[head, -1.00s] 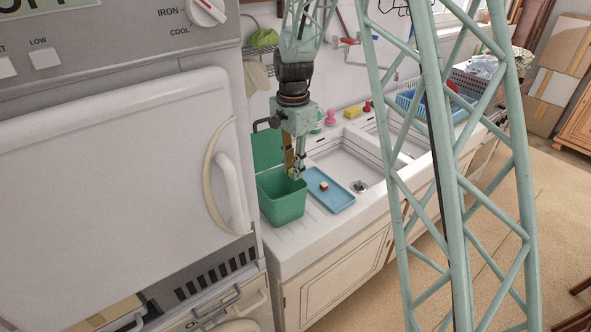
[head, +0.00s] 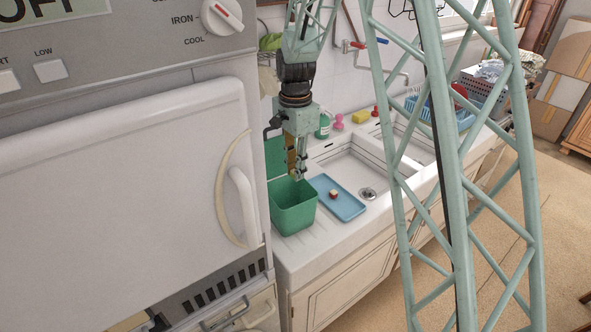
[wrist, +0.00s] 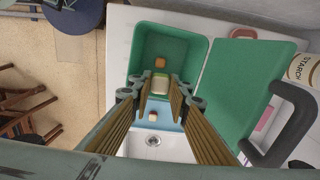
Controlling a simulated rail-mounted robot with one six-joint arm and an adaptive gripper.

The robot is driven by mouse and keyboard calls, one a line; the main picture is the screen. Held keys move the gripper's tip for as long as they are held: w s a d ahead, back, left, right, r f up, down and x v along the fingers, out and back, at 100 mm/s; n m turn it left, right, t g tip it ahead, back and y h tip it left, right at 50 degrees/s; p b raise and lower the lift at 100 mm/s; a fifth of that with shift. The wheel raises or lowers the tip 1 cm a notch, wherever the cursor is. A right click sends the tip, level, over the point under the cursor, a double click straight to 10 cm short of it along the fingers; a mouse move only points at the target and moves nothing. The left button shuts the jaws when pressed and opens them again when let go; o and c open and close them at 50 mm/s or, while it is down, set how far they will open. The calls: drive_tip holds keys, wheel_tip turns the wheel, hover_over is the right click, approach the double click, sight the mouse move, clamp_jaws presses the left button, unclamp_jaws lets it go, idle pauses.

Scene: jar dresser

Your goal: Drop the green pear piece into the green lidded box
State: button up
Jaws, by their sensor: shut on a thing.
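The green box (head: 293,208) stands on the counter with its lid (wrist: 249,84) swung open beside it. My gripper (head: 298,176) points down at the box opening. In the wrist view its fingers (wrist: 159,88) are closed on the green pear piece (wrist: 160,84), which shows a pale face between the tips. The piece appears over the box opening, near the side by the blue tray; its exact height above the rim is hard to tell. An orange-brown piece (wrist: 160,62) lies inside the box.
A blue tray (head: 345,207) with a small red and pale piece (head: 333,194) lies right of the box. The sink (head: 352,172) is behind it. A white appliance (head: 120,190) stands close on the left. A starch container (wrist: 303,68) stands near the lid.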

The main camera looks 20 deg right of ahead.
drive_tip(key=shift+f+b, duration=1.35)
drive_tip(key=shift+f, duration=1.6)
drive_tip(key=o, duration=0.8)
drive_tip(key=shift+c, duration=0.2)
drive_tip(key=shift+r, duration=0.1)
wheel_tip(320, 180, up, 11)
drive_tip(key=shift+r, duration=0.4)
